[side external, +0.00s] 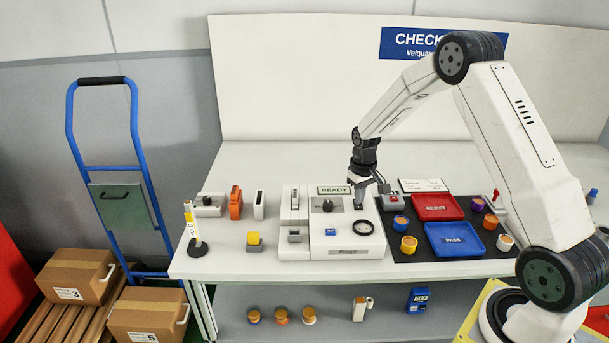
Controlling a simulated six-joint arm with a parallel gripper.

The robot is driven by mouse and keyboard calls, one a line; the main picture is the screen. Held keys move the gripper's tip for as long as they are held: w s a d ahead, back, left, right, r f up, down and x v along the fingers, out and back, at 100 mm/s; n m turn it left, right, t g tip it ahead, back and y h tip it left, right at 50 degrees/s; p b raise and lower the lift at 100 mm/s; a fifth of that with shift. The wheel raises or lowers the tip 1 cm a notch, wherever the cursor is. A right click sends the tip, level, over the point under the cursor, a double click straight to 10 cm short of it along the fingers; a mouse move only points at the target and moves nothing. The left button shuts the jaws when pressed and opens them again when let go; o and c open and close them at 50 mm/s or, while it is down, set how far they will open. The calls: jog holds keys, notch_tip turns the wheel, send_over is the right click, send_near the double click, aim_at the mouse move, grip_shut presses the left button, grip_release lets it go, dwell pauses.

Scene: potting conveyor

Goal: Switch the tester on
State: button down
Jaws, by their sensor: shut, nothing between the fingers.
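The tester is most likely the white machine (343,238) on the bench, left of the black mat. It carries a display reading READY (346,190), a black knob (327,205), a small blue button or block (330,232) and a dark round ring (363,228). My gripper (360,204) points down over the right rear part of the machine, right of the knob. Its fingers are shut and hold nothing. Whether the fingertips touch the machine cannot be told, and the arm hides what lies right behind them.
A red REJECT tray (462,207) and a blue PASS tray (484,240) lie on the black mat (410,255), with several small pots around them. A grey box with a red button (392,199) stands close right of my gripper. A yellow-topped block (254,239) stands left.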

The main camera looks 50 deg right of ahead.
aim_at(359, 206)
jog(key=shift+r, duration=2.85)
jog(key=s+a+r+n+t, duration=0.2)
jog(key=s+a+n, duration=0.1)
jog(key=s+a, duration=1.3)
jog(key=a, duration=0.3)
jog(key=shift+s+r+t, duration=0.3)
jog(key=shift+s, duration=0.05)
